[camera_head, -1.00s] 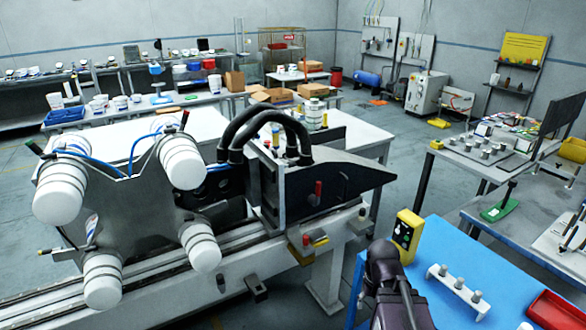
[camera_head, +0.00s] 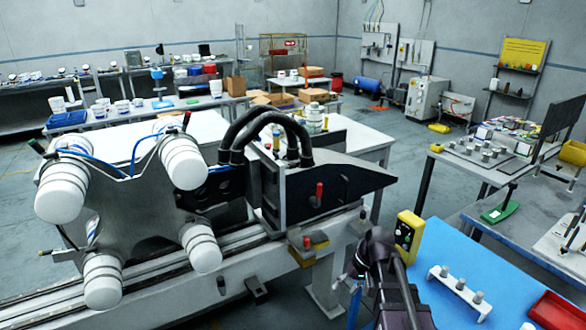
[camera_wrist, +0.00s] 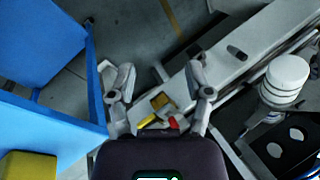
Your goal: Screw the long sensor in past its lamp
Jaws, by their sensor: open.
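I cannot tell for sure which part is the long sensor, and no lamp shows clearly. In the head view my gripper (camera_head: 352,284) hangs left of the blue table. In the wrist view a yellow block (camera_wrist: 160,102) and a red part (camera_wrist: 173,122) show beyond and between the fingers.
The white machine rail (camera_head: 250,268) runs beneath the rollers. The blue table (camera_head: 450,245) holds a yellow control box (camera_head: 409,236), a white stand with several pegs (camera_head: 459,284) and a red tray (camera_head: 556,311). Grey floor shows between table and rail.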

